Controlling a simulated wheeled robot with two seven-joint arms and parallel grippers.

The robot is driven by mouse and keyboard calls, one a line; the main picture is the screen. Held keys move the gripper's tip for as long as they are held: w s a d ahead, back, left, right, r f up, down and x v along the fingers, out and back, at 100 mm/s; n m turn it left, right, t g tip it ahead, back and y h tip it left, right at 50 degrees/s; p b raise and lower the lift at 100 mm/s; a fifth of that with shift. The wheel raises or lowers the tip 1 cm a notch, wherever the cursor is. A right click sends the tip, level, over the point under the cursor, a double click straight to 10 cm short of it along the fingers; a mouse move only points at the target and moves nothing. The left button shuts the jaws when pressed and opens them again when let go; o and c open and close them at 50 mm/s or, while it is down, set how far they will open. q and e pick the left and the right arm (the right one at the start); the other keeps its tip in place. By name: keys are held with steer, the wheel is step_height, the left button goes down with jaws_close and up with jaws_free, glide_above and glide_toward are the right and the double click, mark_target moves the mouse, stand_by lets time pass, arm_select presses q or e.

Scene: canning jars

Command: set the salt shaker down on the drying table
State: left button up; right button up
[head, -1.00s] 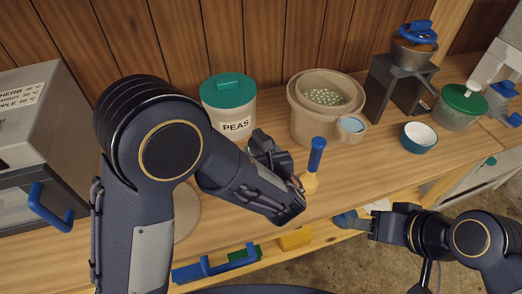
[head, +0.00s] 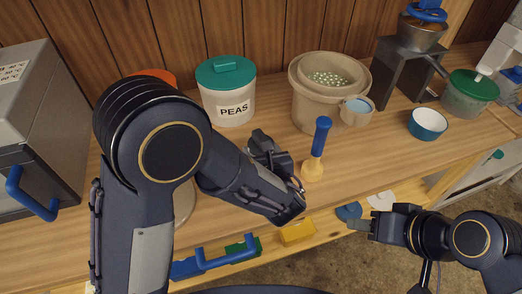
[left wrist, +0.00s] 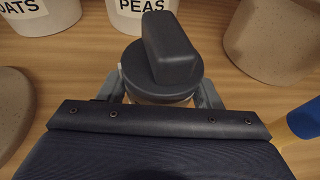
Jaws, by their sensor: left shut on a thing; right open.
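My left gripper (head: 274,163) is over the wooden table (head: 380,158), in front of the peas tub. It is shut on the salt shaker (left wrist: 168,60), which has a dark grey round top with a raised bar. In the left wrist view the shaker sits between the two fingers, and its lower part is mostly hidden by its top. In the head view the shaker (head: 262,142) shows as a dark shape beside the gripper. I cannot tell whether its base touches the table. My right gripper (head: 362,225) is open and empty, low at the table's front edge.
A blue-handled yellow tool (head: 318,150) stands just right of my left gripper. Behind are the peas tub (head: 226,92) and a beige pot (head: 310,112) with a small cup (head: 356,112). A blue bowl (head: 427,124) stands further right. Bare table lies between the tool and bowl.

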arm_select(q)
steer(key=shift+f+b, duration=0.4)
stand_by(0.6)
steer(key=o, duration=1.2)
steer(key=shift+o, duration=0.2)
steer(key=v, duration=0.7)
steer(key=shift+s, duration=0.35)
steer(key=shift+s, duration=0.1)
